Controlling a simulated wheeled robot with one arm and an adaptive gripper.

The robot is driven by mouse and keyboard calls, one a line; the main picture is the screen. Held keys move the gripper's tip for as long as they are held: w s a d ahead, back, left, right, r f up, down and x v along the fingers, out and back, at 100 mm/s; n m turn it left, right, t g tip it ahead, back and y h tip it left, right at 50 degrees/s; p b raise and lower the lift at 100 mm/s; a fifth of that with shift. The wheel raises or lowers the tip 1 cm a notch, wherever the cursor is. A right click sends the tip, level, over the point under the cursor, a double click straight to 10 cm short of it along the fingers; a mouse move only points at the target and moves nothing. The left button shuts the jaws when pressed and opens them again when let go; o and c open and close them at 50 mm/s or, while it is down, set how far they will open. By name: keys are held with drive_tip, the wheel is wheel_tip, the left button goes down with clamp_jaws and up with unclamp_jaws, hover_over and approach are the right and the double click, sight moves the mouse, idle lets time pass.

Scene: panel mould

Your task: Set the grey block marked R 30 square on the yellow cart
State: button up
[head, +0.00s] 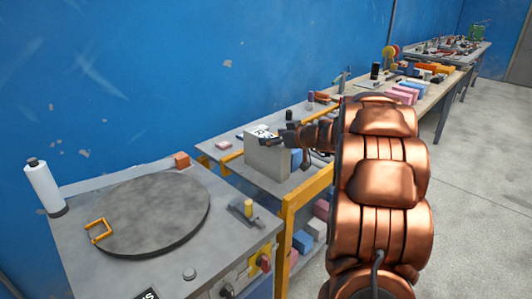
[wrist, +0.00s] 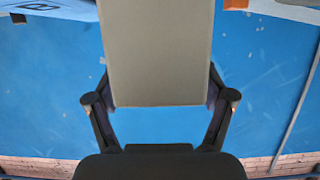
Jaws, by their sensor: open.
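A tall grey block (head: 267,160) stands upright at the yellow cart (head: 288,225), seemingly on its grey top. A pale patch with dark marks shows at the block's upper end, too small to read, so I cannot confirm R 30. My gripper (head: 287,137) is at the block's upper right, partly hidden by my arm. In the wrist view the grey block (wrist: 157,55) lies between the two fingers of my open gripper (wrist: 160,100). I cannot tell whether the fingers touch it. The block's far side and much of its base are hidden.
A grey bench (head: 85,275) with a round plate (head: 150,215), a white bottle (head: 45,187) and an orange-red block (head: 182,160) stands at the left. A long bench with pink blocks (head: 402,95) runs along the blue wall. Open floor (head: 480,170) lies at the right.

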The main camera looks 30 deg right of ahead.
drive_tip(key=shift+w+a+f, duration=0.15)
drive_tip(key=shift+w+f, duration=0.15)
drive_tip(key=shift+w, duration=0.3)
drive_tip(key=shift+c, duration=0.2)
clamp_jaws()
drive_tip(key=shift+r, duration=0.1)
